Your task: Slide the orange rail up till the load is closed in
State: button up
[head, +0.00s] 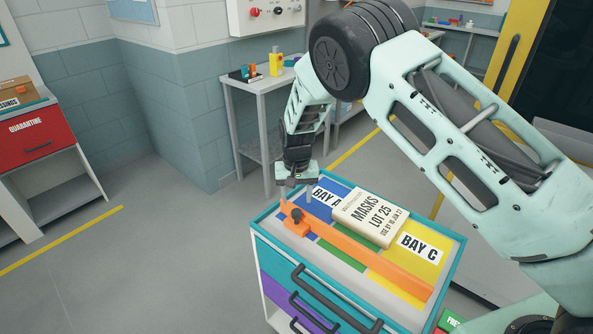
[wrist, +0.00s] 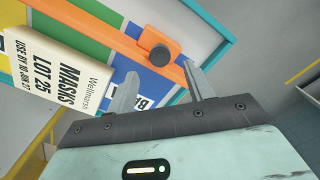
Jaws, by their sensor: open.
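The orange rail (head: 365,258) lies diagonally across the top of the teal-edged cart (head: 458,262). An orange block with a dark round knob (head: 297,215) sits near its far left end; the knob also shows in the wrist view (wrist: 160,55). The load, a cream packet marked MASKS LOT 25 (head: 370,215), lies flat beyond the rail, with a strip of bare surface between them. My gripper (head: 293,193) is open and empty at the cart's far left corner, beside the knob. In the wrist view its fingers (wrist: 160,76) point towards the knob block. I cannot tell whether they touch it.
The cart top has blue, green and yellow areas, with BAY A (head: 326,196) and BAY C (head: 421,248) labels. Dark drawer handles (head: 335,300) stick out in front. A grey side table (head: 262,85) stands behind, and a red QUARANTINE cabinet (head: 35,140) at left. Floor between is clear.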

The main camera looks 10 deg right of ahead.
notch_tip(320, 180, up, 12)
jog(key=b, duration=0.2)
jog(key=shift+b, duration=0.4)
jog(key=s+a+r+n+y, duration=0.1)
jog(key=s+a+r+n, duration=0.15)
jog(key=s, duration=0.75)
jog(key=s+a+r+n+y, duration=0.1)
jog(key=s+a+r+n, duration=0.2)
jog(key=s, duration=0.7)
jog(key=s+d+n, duration=0.2)
jog(key=s, duration=0.7)
jog(key=s+d+n+h+b, duration=0.1)
jog(key=s, duration=0.7)
jog(key=shift+s+d+r+n, duration=0.15)
jog(key=shift+s+d+n, duration=0.2)
jog(key=shift+s+d, duration=0.3)
jog(key=shift+s, duration=0.2)
jog(key=c, duration=0.5)
jog(key=shift+s, duration=0.1)
grip_shut()
